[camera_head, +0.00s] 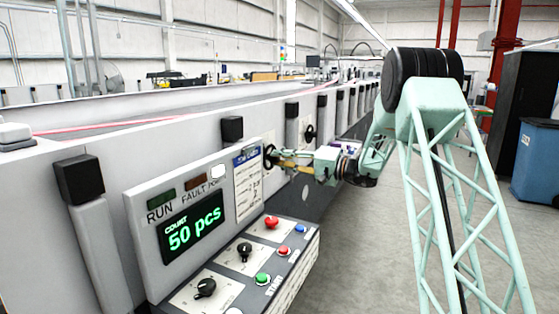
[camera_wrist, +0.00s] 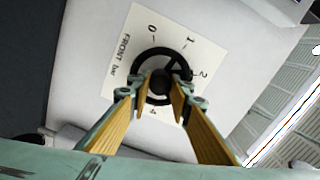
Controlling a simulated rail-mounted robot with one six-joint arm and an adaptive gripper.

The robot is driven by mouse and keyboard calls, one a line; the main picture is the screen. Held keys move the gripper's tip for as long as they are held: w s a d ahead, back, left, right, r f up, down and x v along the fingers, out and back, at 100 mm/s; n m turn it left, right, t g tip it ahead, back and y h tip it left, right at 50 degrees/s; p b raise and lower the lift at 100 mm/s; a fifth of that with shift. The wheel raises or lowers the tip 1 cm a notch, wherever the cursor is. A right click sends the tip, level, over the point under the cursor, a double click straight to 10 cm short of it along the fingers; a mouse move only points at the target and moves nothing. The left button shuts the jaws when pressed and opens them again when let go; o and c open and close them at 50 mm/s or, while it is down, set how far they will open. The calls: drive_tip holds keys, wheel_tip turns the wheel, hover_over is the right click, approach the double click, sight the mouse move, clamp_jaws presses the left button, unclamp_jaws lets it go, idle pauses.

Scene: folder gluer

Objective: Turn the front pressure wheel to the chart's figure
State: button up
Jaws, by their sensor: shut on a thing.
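The front pressure wheel (camera_wrist: 158,56) is a black handwheel on a white dial plate (camera_wrist: 122,50) in the wrist view. The plate reads FRONT bar, with figures 0, 1, 2 and 4 visible around the wheel. My gripper (camera_wrist: 162,88) has its yellow fingers closed on the wheel's hub. A dark spoke shows toward the 1–2 side; I cannot tell the exact reading. In the head view the wheel (camera_head: 268,153) is beside the chart, with my gripper (camera_head: 279,161) reaching it from the right. The chart (camera_head: 248,185) has a blue header; its figures are too small to read.
A control panel (camera_head: 226,272) with knobs and buttons juts out below the display (camera_head: 192,228), which reads 50 pcs. A second black wheel (camera_head: 310,132) sits farther along the machine. A blue bin (camera_head: 535,165) stands at the right. The aisle floor is clear.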

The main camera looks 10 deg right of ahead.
drive_tip(key=shift+r+n, duration=0.1)
drive_tip(key=shift+n, duration=4.7)
drive_tip(key=o, duration=0.9)
drive_tip(key=shift+a, duration=0.1)
drive_tip(key=shift+s+d, duration=0.15)
drive_tip(key=shift+d, duration=0.05)
drive_tip(key=shift+v, duration=5.8)
